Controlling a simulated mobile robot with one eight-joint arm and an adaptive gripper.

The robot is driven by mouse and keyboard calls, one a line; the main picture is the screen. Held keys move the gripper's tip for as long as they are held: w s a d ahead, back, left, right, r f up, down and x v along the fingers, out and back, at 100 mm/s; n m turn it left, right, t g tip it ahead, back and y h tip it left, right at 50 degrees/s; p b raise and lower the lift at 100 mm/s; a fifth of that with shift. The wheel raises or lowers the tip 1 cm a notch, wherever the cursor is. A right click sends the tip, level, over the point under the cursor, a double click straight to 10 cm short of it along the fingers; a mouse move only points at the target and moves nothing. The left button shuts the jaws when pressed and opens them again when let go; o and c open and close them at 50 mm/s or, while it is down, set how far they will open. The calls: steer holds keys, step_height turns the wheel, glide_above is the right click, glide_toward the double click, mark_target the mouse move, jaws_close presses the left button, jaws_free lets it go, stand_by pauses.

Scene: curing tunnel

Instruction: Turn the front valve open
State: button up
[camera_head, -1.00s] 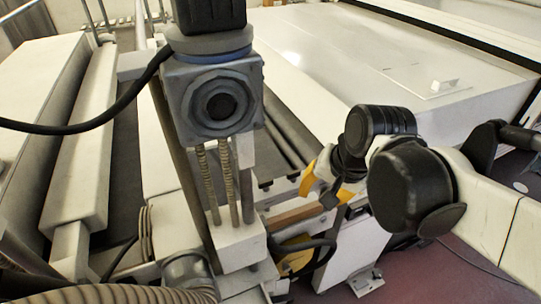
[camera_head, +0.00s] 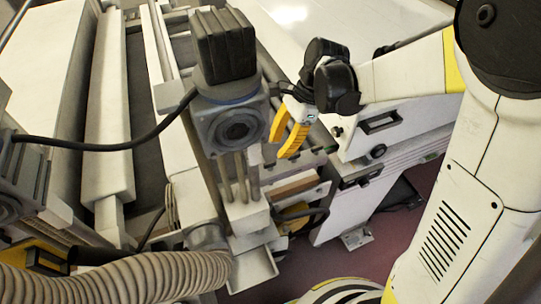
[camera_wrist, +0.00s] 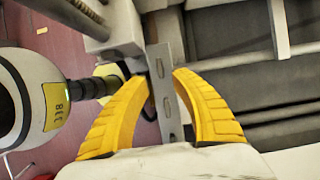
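My gripper (camera_head: 279,147) has two yellow fingers and is in the middle of the head view, just right of the grey motor block. It points down and to the left. In the wrist view my gripper (camera_wrist: 163,78) has its fingers apart, with nothing clearly held. A slotted grey metal plate (camera_wrist: 166,100) shows between the fingers; I cannot tell whether they touch it. No part stands out for certain as the front valve. A small yellow part (camera_head: 294,212) sits low on the machine, below my gripper and partly hidden.
The grey motor block (camera_head: 238,128) with its dark housing (camera_head: 224,45) stands close left of my gripper. A black cable (camera_head: 110,146) runs left from it. A ribbed hose (camera_head: 130,275) crosses the lower left. A white cabinet (camera_head: 385,140) stands right; red floor (camera_head: 300,272) shows below.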

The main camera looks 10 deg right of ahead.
mark_target(271, 163)
steer(key=x, duration=0.6)
steer(key=shift+a+f+b, duration=0.15)
steer(key=shift+f+b, duration=0.05)
steer(key=shift+b, duration=0.2)
jaws_close()
